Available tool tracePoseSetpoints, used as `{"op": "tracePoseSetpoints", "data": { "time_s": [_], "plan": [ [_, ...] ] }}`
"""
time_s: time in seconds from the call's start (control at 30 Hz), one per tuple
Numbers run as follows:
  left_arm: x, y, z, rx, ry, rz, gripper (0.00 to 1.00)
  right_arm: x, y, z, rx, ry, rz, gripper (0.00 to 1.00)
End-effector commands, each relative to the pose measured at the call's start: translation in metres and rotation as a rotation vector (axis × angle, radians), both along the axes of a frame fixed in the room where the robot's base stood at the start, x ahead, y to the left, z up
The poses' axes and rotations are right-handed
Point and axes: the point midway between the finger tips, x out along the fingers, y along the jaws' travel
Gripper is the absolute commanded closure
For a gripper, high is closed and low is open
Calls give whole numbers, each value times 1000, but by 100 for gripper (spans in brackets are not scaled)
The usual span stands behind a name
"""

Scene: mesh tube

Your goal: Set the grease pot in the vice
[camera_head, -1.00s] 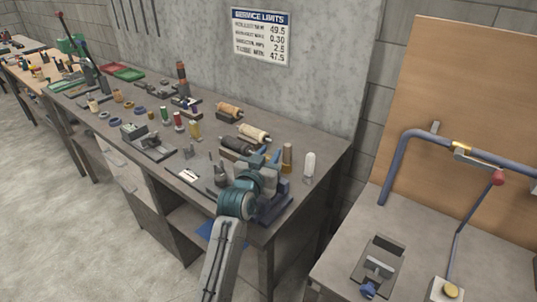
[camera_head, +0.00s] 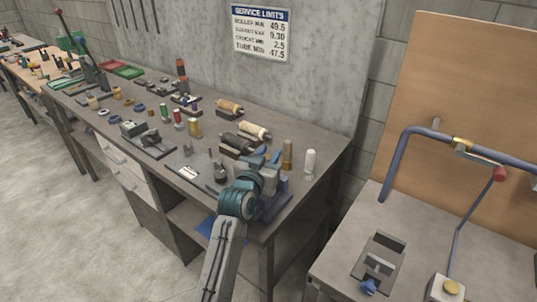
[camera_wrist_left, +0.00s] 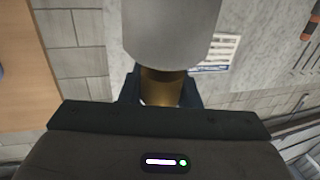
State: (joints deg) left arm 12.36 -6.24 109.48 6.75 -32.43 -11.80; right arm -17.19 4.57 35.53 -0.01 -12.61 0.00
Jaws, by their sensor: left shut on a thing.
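My left gripper (camera_head: 270,163) is over the front right end of the long workbench. The left wrist view shows its dark fingers (camera_wrist_left: 163,90) shut around the brass-coloured part of a pale grey cylinder (camera_wrist_left: 171,35), which looks like the grease pot. The pot's wide grey part fills the top middle of that view. In the head view my gripper and wrist mostly hide it. A small grey vice-like fixture with a blue knob (camera_head: 378,262) sits on the right-hand table, apart from my gripper. My right gripper is not in view.
A brass-coloured cylinder (camera_head: 287,156) and a white-topped bottle (camera_head: 310,164) stand close beyond my left gripper. Wrapped rollers (camera_head: 254,131) and several small parts crowd the bench (camera_head: 205,205). A blue bent tube (camera_head: 400,150) rises over the right-hand table (camera_head: 335,268).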

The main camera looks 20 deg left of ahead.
Motion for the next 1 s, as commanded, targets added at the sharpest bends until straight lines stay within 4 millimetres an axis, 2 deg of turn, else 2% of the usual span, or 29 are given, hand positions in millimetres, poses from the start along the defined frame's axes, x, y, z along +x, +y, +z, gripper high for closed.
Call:
{"op": "tracePoseSetpoints", "data": {
  "time_s": [0.1,0.13,0.23,0.5,0.63,0.77,1.0],
  "plan": [
    [0,0,-1,0,-2,0,100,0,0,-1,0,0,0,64],
    [0,0,-1,0,-2,0,65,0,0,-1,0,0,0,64],
    [0,0,-1,0,-2,0,45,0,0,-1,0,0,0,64],
    [0,0,-2,0,1,0,45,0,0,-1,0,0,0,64],
    [-8,1,-3,0,1,0,45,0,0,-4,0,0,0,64],
    [-29,3,-5,0,0,0,45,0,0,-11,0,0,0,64],
    [-78,7,-4,0,0,1,45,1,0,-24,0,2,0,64]
  ]
}}
